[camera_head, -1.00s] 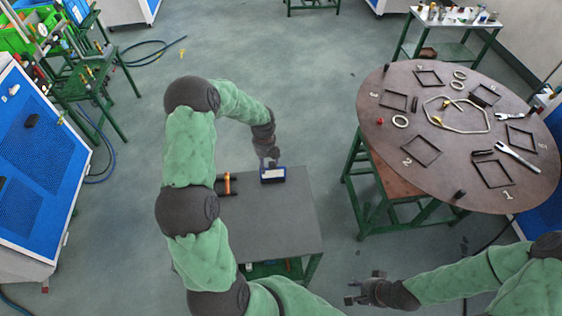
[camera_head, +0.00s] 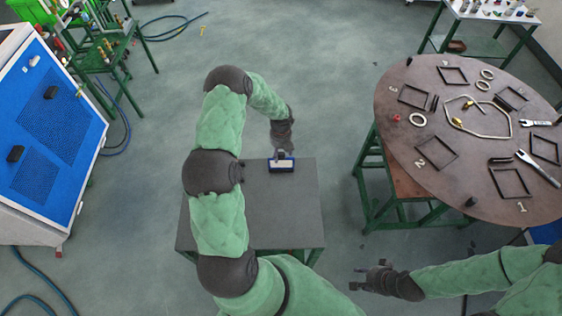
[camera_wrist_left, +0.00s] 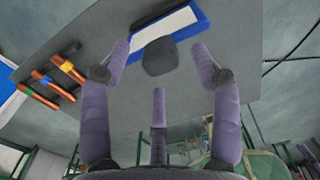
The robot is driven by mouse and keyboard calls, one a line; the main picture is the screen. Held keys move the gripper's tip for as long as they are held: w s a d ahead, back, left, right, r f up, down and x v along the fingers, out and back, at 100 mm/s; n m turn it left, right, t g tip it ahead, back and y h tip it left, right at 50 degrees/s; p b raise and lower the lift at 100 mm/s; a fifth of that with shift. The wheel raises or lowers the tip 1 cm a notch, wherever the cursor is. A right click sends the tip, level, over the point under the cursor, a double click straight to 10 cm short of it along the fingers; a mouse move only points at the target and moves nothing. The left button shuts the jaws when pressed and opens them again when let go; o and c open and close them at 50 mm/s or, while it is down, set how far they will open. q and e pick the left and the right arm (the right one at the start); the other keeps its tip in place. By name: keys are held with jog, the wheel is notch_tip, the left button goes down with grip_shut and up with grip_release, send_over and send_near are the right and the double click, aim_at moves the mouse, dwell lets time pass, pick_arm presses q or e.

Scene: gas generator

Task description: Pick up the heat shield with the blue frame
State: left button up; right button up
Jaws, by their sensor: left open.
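The heat shield with the blue frame (camera_head: 281,168) lies near the back edge of a small grey table (camera_head: 285,215). Its pale panel and blue rim show at the top of the left wrist view (camera_wrist_left: 200,22). My left gripper (camera_head: 282,151) is just behind and above it in the head view. In the left wrist view its purple fingers (camera_wrist_left: 160,55) are spread open. A dark rounded piece sits between them in front of the frame; I cannot tell whether it is the shield's handle. My right gripper (camera_head: 358,279) is empty, with fingers apart, right of the small table.
Several orange rods with coloured bands (camera_wrist_left: 57,75) lie on the small table in the wrist view. A round brown table (camera_head: 460,180) with black frames, rings and wrenches stands right. A blue-fronted cabinet (camera_head: 60,130) stands left.

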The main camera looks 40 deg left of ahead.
aim_at(281, 163)
pick_arm(q)
jog(key=shift+w+f, duration=0.2)
jog(key=shift+f, duration=1.05)
jog(key=shift+s, duration=0.1)
jog(key=shift+c, duration=1.2)
grip_shut()
jog(key=shift+r, duration=0.1)
